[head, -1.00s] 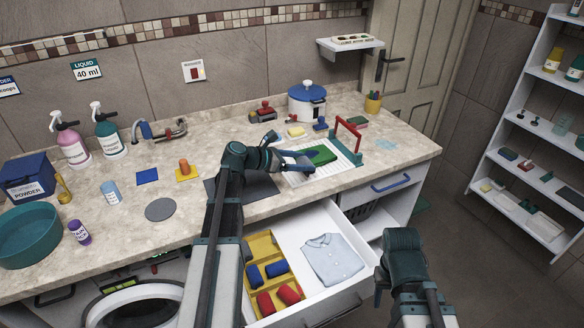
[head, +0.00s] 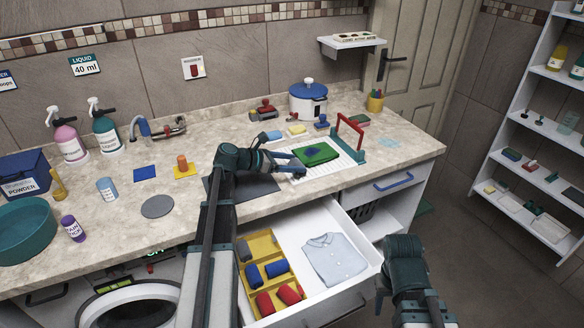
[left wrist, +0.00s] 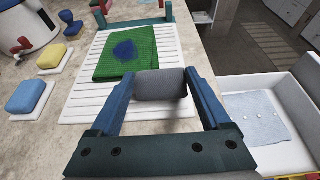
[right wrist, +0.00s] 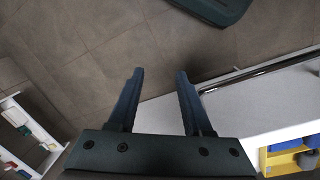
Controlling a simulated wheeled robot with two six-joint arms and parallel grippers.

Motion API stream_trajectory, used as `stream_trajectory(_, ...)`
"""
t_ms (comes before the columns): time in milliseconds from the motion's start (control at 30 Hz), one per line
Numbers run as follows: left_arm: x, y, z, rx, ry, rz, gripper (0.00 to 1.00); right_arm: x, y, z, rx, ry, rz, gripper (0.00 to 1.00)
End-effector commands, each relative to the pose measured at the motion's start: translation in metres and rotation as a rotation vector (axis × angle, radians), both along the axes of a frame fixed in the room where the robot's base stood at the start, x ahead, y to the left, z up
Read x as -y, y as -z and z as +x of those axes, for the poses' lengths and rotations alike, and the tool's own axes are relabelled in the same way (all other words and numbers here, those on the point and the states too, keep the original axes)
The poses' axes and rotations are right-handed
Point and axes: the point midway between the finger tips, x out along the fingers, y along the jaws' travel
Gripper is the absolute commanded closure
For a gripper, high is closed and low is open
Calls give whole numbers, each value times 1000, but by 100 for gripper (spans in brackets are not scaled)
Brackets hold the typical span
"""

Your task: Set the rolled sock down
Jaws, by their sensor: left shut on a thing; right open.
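My left gripper (left wrist: 160,92) is shut on a grey rolled sock (left wrist: 160,84), which lies crosswise between the two blue fingers. In the head view the left gripper (head: 290,164) is over the counter, at the near left edge of a white ribbed rack (left wrist: 85,108). I cannot tell whether the sock touches the surface below. In the open drawer, a yellow divided tray (head: 263,244) holds rolled socks: red (head: 264,303), blue (head: 277,268) and grey (head: 244,250). My right gripper (right wrist: 158,75) is open and empty, beside the drawer's right front corner.
A green cloth (left wrist: 125,52) with a blue patch lies on the rack. A dark grey mat (head: 250,188) lies left of it. A folded blue shirt (head: 333,258) fills the drawer's right side. A yellow block (left wrist: 54,57) and blue block (left wrist: 27,94) stand left of the rack.

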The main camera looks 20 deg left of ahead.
Motion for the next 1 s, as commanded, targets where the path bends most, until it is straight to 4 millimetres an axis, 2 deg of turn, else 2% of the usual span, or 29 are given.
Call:
stream_trajectory(267, 0, 3, 0, 0, 0, 0, 71, 0, 3, 0, 0, 0, 0, 50)
stream_trajectory(300, 0, 2, 0, 0, 0, 0, 14, 0, 2, 0, 0, 0, 0, 50)
stream_trajectory(400, 0, 2, 0, 0, 0, 0, 0, 0, 2, 0, 0, 0, 0, 50)
stream_trajectory(700, 0, -4, 0, 0, 0, 0, 0, 0, -4, 0, 0, 0, 0, 50)
stream_trajectory(1000, -35, -27, -39, 0, -4, 0, 0, 0, -27, 0, 0, 0, 0, 50)
